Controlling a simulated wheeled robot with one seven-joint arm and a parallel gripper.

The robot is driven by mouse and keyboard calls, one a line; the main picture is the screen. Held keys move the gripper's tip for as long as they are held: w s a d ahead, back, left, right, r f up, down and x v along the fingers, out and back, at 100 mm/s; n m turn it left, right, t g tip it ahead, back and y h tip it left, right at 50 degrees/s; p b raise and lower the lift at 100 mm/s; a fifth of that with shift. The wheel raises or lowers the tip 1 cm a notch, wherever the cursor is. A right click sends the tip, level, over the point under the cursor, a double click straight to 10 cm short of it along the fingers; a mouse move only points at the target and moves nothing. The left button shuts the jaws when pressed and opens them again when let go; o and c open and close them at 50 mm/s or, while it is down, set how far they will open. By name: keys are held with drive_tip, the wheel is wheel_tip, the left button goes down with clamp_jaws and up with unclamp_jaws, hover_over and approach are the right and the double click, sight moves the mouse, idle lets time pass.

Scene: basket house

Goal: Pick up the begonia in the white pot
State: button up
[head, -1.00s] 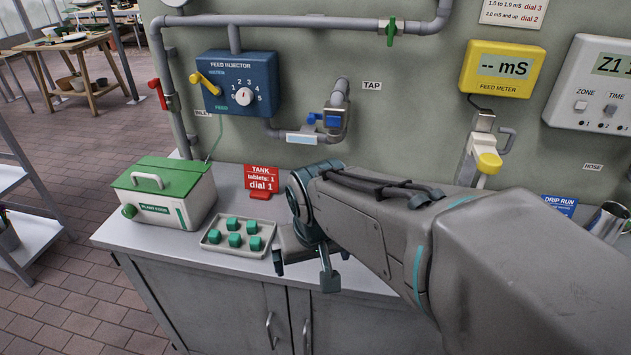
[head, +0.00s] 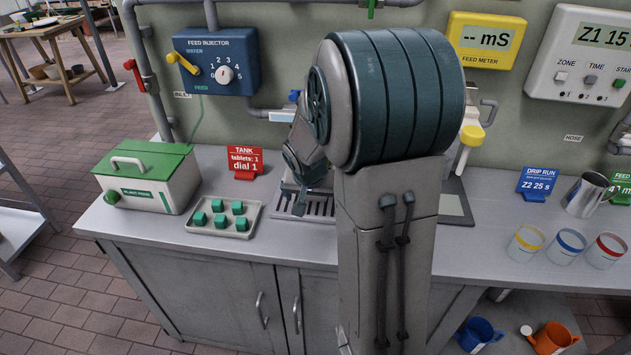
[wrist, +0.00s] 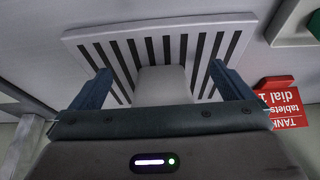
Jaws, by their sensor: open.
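No begonia in a white pot shows in either current view. My gripper (head: 296,202) is partly hidden behind my arm in the head view, low over the slotted drain grate (head: 320,206) on the counter. In the wrist view my gripper (wrist: 158,80) has its two blue-grey fingers wide apart over the grate (wrist: 122,32). A plain pale block shape shows between the fingers; I cannot tell what it is. No plant is between the fingers.
The counter holds a green-lidded box (head: 148,178), a tray of green tablets (head: 250,222), a red TANK sign (head: 245,162), a metal jug (head: 587,194) and several banded cups (head: 568,246). Blue (head: 479,334) and orange (head: 553,338) watering cans stand below. Tiled floor is open at left.

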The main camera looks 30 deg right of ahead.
drive_tip(key=shift+w+d, duration=0.7)
drive_tip(key=shift+w, duration=0.3)
drive_tip(key=w+d, duration=0.1)
drive_tip(key=w+p, duration=0.1)
drive_tip(key=w+d+p, duration=0.1)
drive_tip(key=shift+w+d+f, duration=0.3)
drive_tip(key=shift+w+f, duration=0.05)
drive_tip(key=shift+w, duration=0.05)
drive_tip(key=shift+w+f, duration=0.1)
drive_tip(key=shift+f, duration=0.1)
drive_tip(key=c, duration=1.2)
drive_tip(key=shift+r, duration=0.15)
